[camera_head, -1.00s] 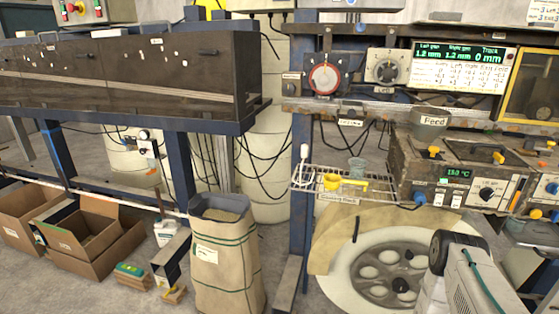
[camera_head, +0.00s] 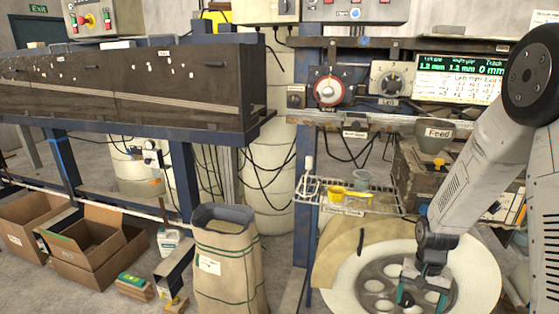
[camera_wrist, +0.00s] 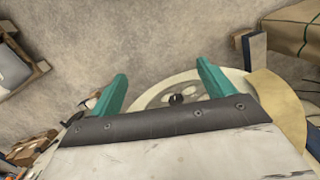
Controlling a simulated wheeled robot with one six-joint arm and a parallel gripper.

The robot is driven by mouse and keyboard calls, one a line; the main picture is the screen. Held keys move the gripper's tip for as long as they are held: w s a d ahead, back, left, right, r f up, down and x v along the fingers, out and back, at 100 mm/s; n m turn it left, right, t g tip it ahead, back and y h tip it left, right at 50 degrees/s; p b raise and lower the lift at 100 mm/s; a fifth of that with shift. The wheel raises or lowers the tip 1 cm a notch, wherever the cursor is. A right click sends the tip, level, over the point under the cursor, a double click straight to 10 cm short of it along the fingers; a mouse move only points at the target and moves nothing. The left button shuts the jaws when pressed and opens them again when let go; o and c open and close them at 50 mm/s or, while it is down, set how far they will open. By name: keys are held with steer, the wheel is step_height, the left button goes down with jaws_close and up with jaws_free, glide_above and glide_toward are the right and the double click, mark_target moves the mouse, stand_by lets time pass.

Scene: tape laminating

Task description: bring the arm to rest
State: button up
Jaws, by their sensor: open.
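My gripper (camera_head: 424,290) hangs at the end of my arm at the lower right of the head view, pointing down in front of the large reel. Its two teal fingers are spread apart with nothing between them. It also shows in the wrist view (camera_wrist: 162,72), with a clear gap between the fingers. The reel (camera_head: 340,283), a pale ring with a grey holed hub, lies behind the gripper in the head view; it shows beyond the fingers in the wrist view (camera_wrist: 182,92). I cannot tell the exact gap between gripper and reel. My arm hides part of the bench at right.
A wire shelf (camera_head: 390,204) with a yellow scoop (camera_head: 345,193) sits above the reel. A paper sack (camera_head: 228,262) and open cardboard boxes (camera_head: 92,250) stand on the floor to the left. A long dark cabinet (camera_head: 120,85) fills the upper left.

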steer(key=s+a+r+n+t, duration=0.1)
steer(key=s+a+r, duration=0.4)
steer(key=s+r, duration=0.7)
steer(key=s+a+r+n+t, duration=0.1)
steer(key=s+a+r+n, duration=0.3)
steer(key=s+r, duration=0.8)
step_height(320, 180, up, 6)
steer(key=shift+a+r+n+t, duration=0.15)
steer(key=shift+a+n+t, duration=0.2)
steer(key=shift+a, duration=0.3)
steer(key=shift+s, duration=0.1)
